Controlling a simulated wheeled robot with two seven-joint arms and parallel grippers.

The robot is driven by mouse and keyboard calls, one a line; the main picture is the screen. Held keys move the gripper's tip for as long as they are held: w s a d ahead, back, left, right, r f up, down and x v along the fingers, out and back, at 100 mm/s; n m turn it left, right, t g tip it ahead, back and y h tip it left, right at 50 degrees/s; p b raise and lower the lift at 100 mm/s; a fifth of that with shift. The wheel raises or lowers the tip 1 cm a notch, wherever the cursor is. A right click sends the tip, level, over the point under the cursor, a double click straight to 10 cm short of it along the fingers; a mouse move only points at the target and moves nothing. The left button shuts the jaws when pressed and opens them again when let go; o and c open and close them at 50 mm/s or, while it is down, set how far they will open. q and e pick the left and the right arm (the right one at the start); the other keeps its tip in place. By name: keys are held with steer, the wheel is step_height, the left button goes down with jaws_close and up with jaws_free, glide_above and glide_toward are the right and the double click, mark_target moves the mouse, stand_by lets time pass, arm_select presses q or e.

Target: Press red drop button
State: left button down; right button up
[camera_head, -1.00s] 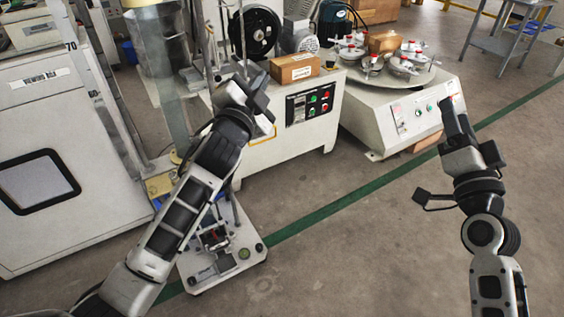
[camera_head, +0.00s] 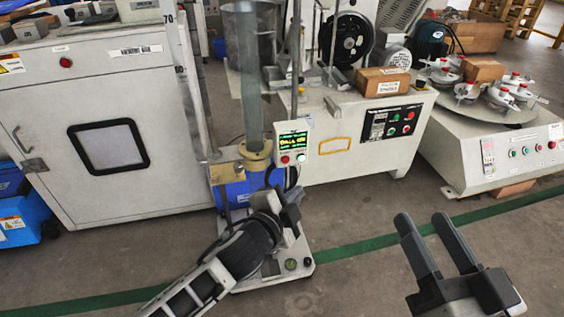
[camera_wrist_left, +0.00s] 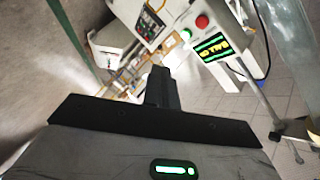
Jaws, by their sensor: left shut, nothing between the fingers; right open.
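The red button (camera_head: 285,159) sits on the lower front of a small control box (camera_head: 291,140) with a lit green-and-yellow display. In the left wrist view the red button (camera_wrist_left: 202,22) is at the upper right, beside a small green one and the display (camera_wrist_left: 212,48). My left gripper (camera_head: 291,197) is shut and empty, below the box in the head view and apart from the button. Its shut fingers (camera_wrist_left: 158,86) show in the wrist view, below and left of the button. My right gripper (camera_head: 421,218) is open and empty at the lower right.
A clear vertical tube (camera_head: 242,70) stands left of the box, above a tester base (camera_head: 306,264). A white machine (camera_head: 345,155) with its own button panel (camera_head: 391,122) stands behind. A grey cabinet (camera_head: 60,150) fills the left.

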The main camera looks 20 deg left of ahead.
mark_target(285, 160)
arm_select(q)
steer(key=shift+s+d+f, duration=0.4)
steer(key=shift+d+f, duration=0.1)
steer(key=shift+w, duration=0.1)
steer(key=w+a, duration=0.5)
steer(key=w, duration=0.2)
steer(key=shift+w+a+r+b, duration=0.15)
steer(key=shift+w+r+b, duration=0.1)
steer(key=shift+b, duration=0.2)
arm_select(e)
steer(key=shift+w+r+n+t+y, duration=0.15)
steer(key=shift+r+n+t+y, duration=0.25)
steer(key=shift+r+n+y, duration=0.25)
arm_select(q)
steer(key=shift+a, duration=0.1)
arm_select(e)
steer(key=shift+d+r, duration=0.1)
steer(key=shift+r, duration=0.2)
stand_by(0.5)
arm_select(q)
steer(key=shift+w+a, duration=0.15)
steer(key=shift+w, duration=0.15)
arm_select(e)
steer(key=shift+r, duration=0.1)
